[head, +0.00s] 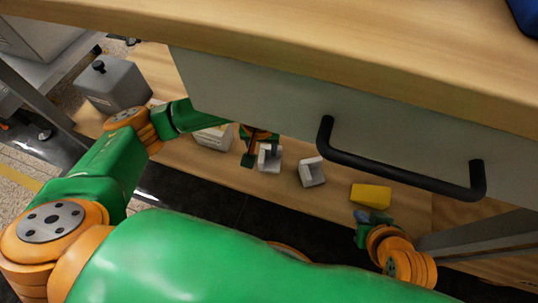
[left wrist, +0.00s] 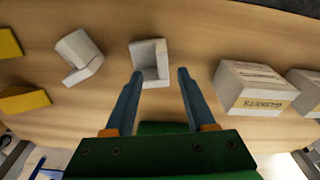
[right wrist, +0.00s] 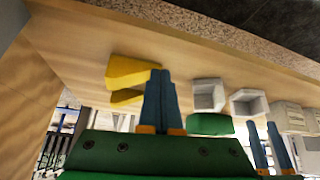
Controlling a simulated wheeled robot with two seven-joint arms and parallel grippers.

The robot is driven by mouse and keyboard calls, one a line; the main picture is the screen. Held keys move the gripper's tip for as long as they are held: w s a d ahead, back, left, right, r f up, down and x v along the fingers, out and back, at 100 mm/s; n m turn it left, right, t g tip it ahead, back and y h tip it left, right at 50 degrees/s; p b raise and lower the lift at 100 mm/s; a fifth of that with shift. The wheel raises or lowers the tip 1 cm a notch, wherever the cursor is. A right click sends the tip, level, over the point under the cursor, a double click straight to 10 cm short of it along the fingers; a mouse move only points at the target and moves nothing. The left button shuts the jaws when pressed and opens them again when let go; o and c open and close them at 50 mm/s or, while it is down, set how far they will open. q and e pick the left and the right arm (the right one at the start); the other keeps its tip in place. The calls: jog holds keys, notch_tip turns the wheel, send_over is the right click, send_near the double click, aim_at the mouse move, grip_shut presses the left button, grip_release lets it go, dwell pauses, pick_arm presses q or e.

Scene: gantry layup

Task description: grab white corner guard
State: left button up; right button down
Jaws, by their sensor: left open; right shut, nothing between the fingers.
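A white corner guard (head: 269,161) lies on the wooden shelf under the drawer; in the left wrist view the white corner guard (left wrist: 150,75) is just ahead of and between my fingertips. My left gripper (head: 261,152) is open around empty space; its fingers (left wrist: 157,73) point at that guard, and contact cannot be told. A second white corner guard (head: 312,173) lies to its right; it also shows in the left wrist view (left wrist: 80,55) and right wrist view (right wrist: 208,94). My right gripper (head: 372,216) is shut and empty near the yellow pieces; its fingertips (right wrist: 160,75) touch each other.
A yellow piece (head: 370,195) lies right of the guards; a second yellow piece (right wrist: 127,96) shows in the right wrist view. White labelled boxes (left wrist: 255,88) stand beside the nearer guard. The drawer front with a black handle (head: 400,175) overhangs the shelf. A grey box (head: 115,88) is at left.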

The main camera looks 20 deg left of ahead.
aim_at(262, 153)
pick_arm(q)
jog(key=f, duration=0.1)
jog(key=b, duration=0.1)
jog(key=f, duration=0.1)
jog(key=shift+w+a+f, duration=0.25)
jog(key=shift+f, duration=0.1)
notch_tip(262, 153, down, 2)
jog(key=shift+w+f+b, duration=0.15)
jog(key=shift+b, duration=0.5)
grip_shut()
pick_arm(e)
jog(key=w+a+r+t+y, duration=0.2)
jog(key=w+a+r+t, duration=0.1)
jog(key=w+r+t, duration=0.6)
notch_tip(262, 153, up, 4)
jog(key=shift+w+a+n+y, duration=0.3)
jog(key=shift+w+a, duration=0.05)
jog(key=shift+w, duration=0.1)
